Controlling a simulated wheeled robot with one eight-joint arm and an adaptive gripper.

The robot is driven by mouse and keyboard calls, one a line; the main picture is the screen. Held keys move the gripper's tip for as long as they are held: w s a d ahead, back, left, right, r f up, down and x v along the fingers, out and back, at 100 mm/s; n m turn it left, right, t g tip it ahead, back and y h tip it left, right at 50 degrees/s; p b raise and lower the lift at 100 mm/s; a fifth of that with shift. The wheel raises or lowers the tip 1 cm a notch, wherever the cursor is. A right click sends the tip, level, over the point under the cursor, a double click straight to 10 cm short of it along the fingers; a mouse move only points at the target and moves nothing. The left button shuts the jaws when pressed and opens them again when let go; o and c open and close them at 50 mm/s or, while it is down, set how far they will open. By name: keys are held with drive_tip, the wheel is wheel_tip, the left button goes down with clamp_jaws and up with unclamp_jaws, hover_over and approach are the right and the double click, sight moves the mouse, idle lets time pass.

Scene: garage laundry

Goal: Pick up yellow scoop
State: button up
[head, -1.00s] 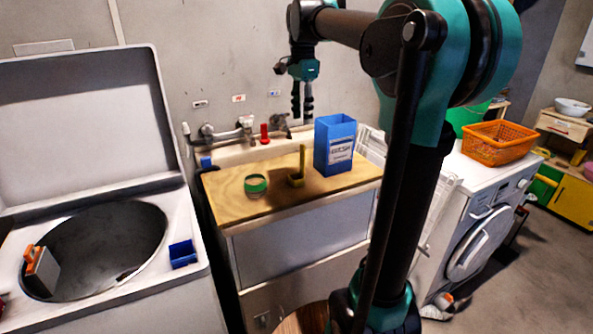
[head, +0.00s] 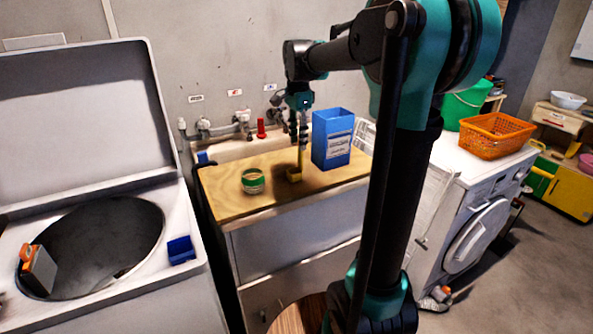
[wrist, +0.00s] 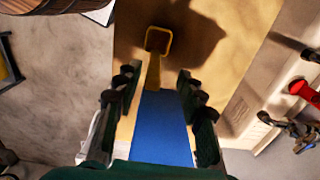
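The yellow scoop (head: 295,175) stands on the wooden counter (head: 225,205) with its handle pointing up. In the wrist view the scoop's square cup (wrist: 158,41) lies beyond my fingertips, and its handle runs back between them. My gripper (head: 303,145) is above the scoop and points down. In the wrist view my gripper (wrist: 155,78) is open, with a finger on each side of the handle and visible gaps. Contact with the handle does not show.
A tall blue box (head: 333,140) stands close to the right of the scoop; its blue side (wrist: 160,125) fills the space between my fingers in the wrist view. A green-rimmed tin (head: 253,182) stands to the left. Taps (head: 242,122) line the wall behind.

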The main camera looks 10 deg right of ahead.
sight(299, 153)
drive_tip(key=shift+s+d+f, duration=0.1)
drive_tip(key=shift+s+f, duration=0.1)
drive_tip(key=shift+f, duration=1.1)
drive_tip(key=shift+s+d+f, duration=0.1)
drive_tip(key=shift+s+f, duration=0.05)
drive_tip(key=shift+f, duration=1.15)
clamp_jaws()
